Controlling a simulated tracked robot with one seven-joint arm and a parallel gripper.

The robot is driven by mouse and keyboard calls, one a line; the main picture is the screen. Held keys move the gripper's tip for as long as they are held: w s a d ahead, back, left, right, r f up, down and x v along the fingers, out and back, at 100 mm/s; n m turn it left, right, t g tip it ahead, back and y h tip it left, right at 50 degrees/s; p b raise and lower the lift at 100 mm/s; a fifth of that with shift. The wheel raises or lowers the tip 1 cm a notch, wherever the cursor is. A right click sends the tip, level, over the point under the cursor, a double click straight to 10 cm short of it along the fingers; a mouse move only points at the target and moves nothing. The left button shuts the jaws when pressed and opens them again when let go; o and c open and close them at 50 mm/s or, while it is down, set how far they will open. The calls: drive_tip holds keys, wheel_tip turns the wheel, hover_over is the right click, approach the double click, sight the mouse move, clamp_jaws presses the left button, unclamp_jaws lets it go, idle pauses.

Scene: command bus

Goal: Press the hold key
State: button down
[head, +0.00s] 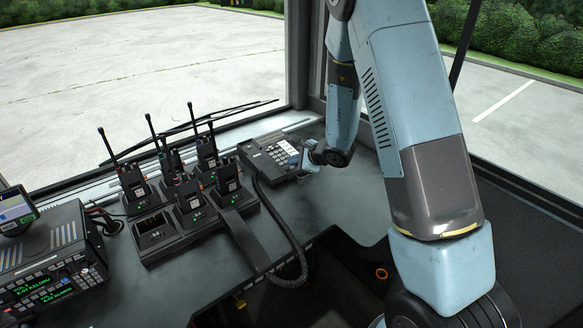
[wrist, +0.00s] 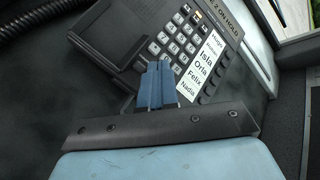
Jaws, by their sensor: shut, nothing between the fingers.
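A dark desk phone (head: 262,157) sits on the counter by the window. Dark keys run beside the label; I cannot read which key is hold. My gripper (wrist: 158,68) is shut and empty, its blue fingertips over the lower edge of the keypad. Whether they touch is unclear. In the head view my gripper (head: 296,158) is at the phone's right side.
A charger rack (head: 157,238) with several upright radios stands left of the phone. A coiled cord (head: 287,232) hangs at the counter's front edge. A radio unit (head: 45,262) with green displays sits at far left. The window and its frame post (head: 297,60) are behind.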

sight(296, 172)
drive_tip(key=shift+r, duration=0.65)
drive_tip(key=shift+r, duration=0.1)
drive_tip(key=shift+s+d+r, duration=0.15)
drive_tip(key=shift+s+r, duration=0.05)
drive_tip(key=shift+r, duration=1)
drive_tip(key=shift+s+d+r, duration=0.1)
drive_tip(key=shift+s+r, duration=0.05)
drive_tip(key=shift+r, duration=1.05)
drive_tip(key=s+d+r+n+g+y, duration=0.15)
drive_tip(key=s+r+n+g, duration=0.25)
drive_tip(key=s+r+n, duration=1)
drive_tip(key=s+d+r+n+h, duration=0.1)
drive_tip(key=s+d+r+h, duration=0.2)
drive_tip(key=s+d, duration=0.2)
drive_tip(key=s+d+r+n+t+h, duration=0.1)
drive_tip(key=s+d+r+h, duration=0.2)
drive_tip(key=s, duration=0.6)
drive_tip(key=s+d+r+n+h, duration=0.1)
drive_tip(key=s+d+r+h, duration=0.2)
drive_tip(key=s+d, duration=0.4)
drive_tip(key=shift+d+r+n+t, duration=0.2)
drive_tip(key=shift+r+n+t, duration=0.2)
drive_tip(key=shift+r, duration=0.5)
